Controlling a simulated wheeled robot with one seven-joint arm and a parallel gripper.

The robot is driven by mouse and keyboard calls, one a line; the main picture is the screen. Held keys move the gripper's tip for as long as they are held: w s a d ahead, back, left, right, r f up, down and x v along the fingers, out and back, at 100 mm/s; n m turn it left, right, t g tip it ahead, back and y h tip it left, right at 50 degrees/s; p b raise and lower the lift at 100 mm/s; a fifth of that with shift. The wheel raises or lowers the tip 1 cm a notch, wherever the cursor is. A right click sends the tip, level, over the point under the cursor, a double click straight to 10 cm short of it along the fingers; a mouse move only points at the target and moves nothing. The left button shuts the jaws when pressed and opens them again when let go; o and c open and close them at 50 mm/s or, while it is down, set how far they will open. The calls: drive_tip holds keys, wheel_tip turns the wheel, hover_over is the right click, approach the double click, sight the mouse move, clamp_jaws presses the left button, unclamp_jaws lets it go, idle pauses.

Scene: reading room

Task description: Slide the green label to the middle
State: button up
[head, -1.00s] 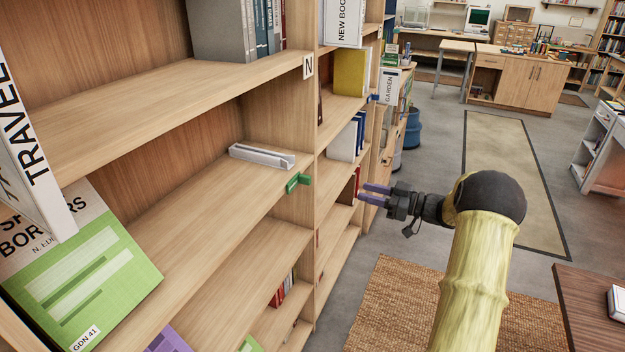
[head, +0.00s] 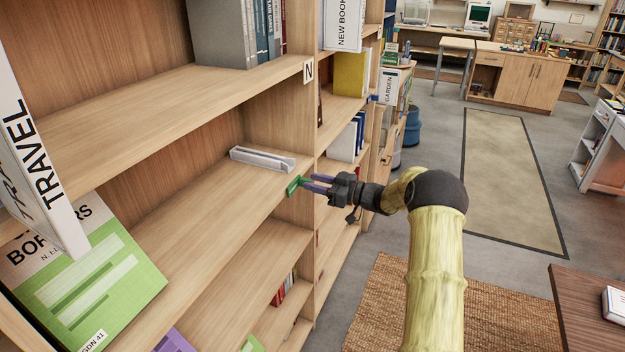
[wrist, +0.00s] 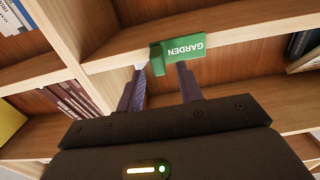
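The green label (head: 293,186) sits on the front edge of the middle shelf (head: 215,215), near its right end by the upright. My gripper (head: 308,184) is at the label, reaching in from the right. In the wrist view its two fingers (wrist: 161,68) are spread, one on each side of the small block. I cannot tell whether either finger touches it. The fingertips partly cover the label in the head view.
A grey-white bookend-like piece (head: 262,158) lies on the same shelf behind the label. A green book (head: 95,280) and a white TRAVEL sign (head: 40,170) stand at the near left. The shelf upright (head: 308,140) is just right.

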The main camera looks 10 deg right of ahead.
drive_tip(key=shift+x, duration=0.8)
clamp_jaws()
